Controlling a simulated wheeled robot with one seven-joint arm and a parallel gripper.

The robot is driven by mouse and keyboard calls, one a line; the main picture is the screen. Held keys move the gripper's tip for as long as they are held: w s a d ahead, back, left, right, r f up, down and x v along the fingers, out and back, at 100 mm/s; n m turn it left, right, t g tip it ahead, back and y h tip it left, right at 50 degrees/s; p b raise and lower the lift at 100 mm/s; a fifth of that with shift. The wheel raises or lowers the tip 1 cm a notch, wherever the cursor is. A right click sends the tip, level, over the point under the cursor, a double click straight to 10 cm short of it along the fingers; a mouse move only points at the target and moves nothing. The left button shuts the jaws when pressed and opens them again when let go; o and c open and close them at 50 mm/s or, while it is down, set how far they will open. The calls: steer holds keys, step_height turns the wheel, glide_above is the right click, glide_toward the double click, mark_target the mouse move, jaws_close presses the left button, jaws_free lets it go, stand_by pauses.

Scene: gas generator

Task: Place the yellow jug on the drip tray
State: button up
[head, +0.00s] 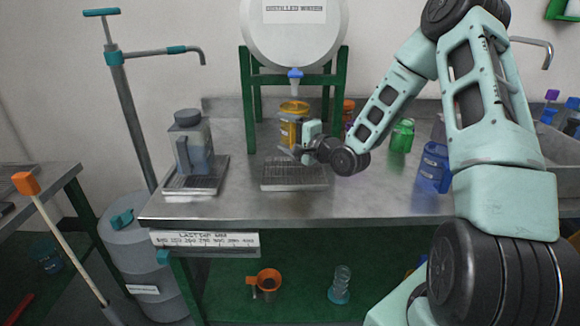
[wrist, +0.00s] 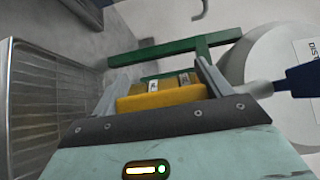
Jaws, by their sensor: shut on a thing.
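The yellow jug (head: 291,123) is in my gripper (head: 303,140), below the blue tap of the distilled water tank in the head view. In the wrist view the jug (wrist: 163,94) sits between the two fingers of my gripper (wrist: 160,88), which are shut on it. The drip tray (head: 294,175) lies on the metal bench below and in front of the jug. In the wrist view its grid (wrist: 45,100) shows at the left, apart from the jug. The jug appears upright and above the tray; the exact gap is hard to tell.
The white tank (head: 295,42) stands on a green frame (head: 249,100) around the jug. A grey jug (head: 190,143) stands on another tray (head: 197,176) at the left. A green bottle (head: 402,136) and a blue container (head: 433,166) stand at the right. The bench front is clear.

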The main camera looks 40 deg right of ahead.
step_height(320, 180, down, 7)
steer(key=shift+f, duration=0.15)
stand_by(0.4)
steer(key=shift+f, duration=0.15)
steer(key=o, duration=1)
steer(key=shift+o, duration=0.2)
